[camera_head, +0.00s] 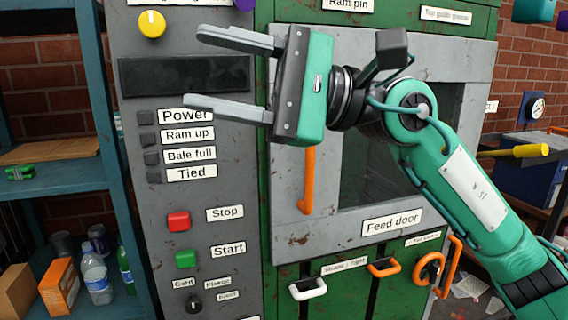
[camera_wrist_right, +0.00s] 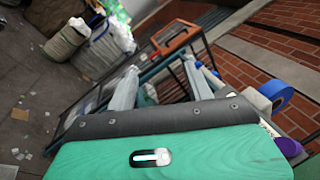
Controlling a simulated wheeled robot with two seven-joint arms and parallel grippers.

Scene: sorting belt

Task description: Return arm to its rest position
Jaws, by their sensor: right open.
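My right arm (camera_head: 465,185) comes in from the lower right in the head view, teal and grey. My right gripper (camera_head: 228,74) is open and empty, its two grey fingers pointing left in front of the grey control panel, near the dark display (camera_head: 185,76). In the right wrist view, the two fingers (camera_wrist_right: 158,88) stand apart with nothing between them. My left gripper is in neither view.
The green machine has a feed door (camera_head: 455,120) with an orange handle (camera_head: 307,180) behind my arm. A red stop button (camera_head: 179,221) and green start button (camera_head: 186,259) sit below the gripper. A blue shelf (camera_head: 60,182) with bottles stands at left.

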